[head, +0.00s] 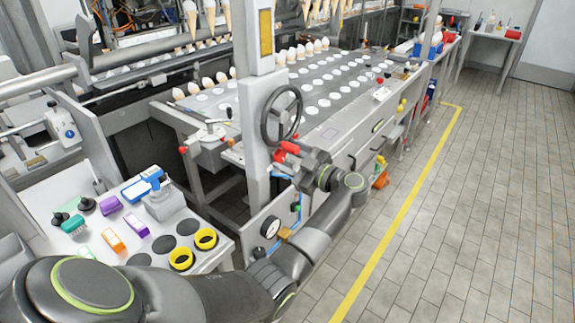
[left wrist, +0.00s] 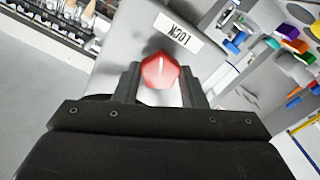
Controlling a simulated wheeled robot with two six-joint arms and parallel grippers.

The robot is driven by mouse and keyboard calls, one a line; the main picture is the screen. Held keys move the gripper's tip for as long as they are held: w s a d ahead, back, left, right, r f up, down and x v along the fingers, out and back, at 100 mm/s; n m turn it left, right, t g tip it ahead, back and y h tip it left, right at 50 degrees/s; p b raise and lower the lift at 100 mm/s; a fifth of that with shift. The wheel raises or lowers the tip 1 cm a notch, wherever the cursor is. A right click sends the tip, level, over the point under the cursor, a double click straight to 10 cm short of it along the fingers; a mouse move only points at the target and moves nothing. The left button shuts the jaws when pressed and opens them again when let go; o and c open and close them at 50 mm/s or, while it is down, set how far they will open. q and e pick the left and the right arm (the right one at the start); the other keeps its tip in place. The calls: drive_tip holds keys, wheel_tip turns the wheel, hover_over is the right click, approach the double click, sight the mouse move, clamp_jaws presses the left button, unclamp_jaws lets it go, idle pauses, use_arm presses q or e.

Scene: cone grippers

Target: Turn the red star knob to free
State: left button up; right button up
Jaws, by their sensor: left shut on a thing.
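The red star knob (left wrist: 160,72) sits on a grey panel in the left wrist view, with a white pointer line on its face. The line points toward a white LOCK label (left wrist: 177,34), which appears upside down. My left gripper (left wrist: 160,84) has one finger on each side of the knob and is shut on it. In the head view the left gripper (head: 287,157) is at the machine's post, beside a red part (head: 290,147); the knob's face cannot be made out there. My right gripper is not in view.
A dark handwheel (head: 281,115) is just above the left gripper. A pressure gauge (head: 270,227) is below it on the machine. A side table (head: 215,262) with brushes and yellow rings (head: 206,239) stands at the left. The tiled floor (head: 470,220) at the right is clear.

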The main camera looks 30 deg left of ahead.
use_arm(q)
drive_tip(key=n+b, duration=0.1)
drive_tip(key=n, duration=0.1)
drive_tip(key=n+b, duration=0.4)
drive_tip(key=shift+f+n, duration=0.3)
drive_tip(key=n+b, duration=0.4)
drive_tip(key=shift+r+n, duration=0.1)
drive_tip(key=shift+n, duration=0.2)
drive_tip(key=shift+r+n+b, duration=0.1)
drive_tip(key=shift+n+b, duration=0.5)
drive_tip(key=shift+b, duration=0.05)
drive_tip(key=o, duration=0.9)
drive_tip(key=shift+o, duration=0.4)
drive_tip(key=shift+r, duration=0.1)
drive_tip(key=shift+r, duration=0.15)
drive_tip(key=shift+d, duration=0.1)
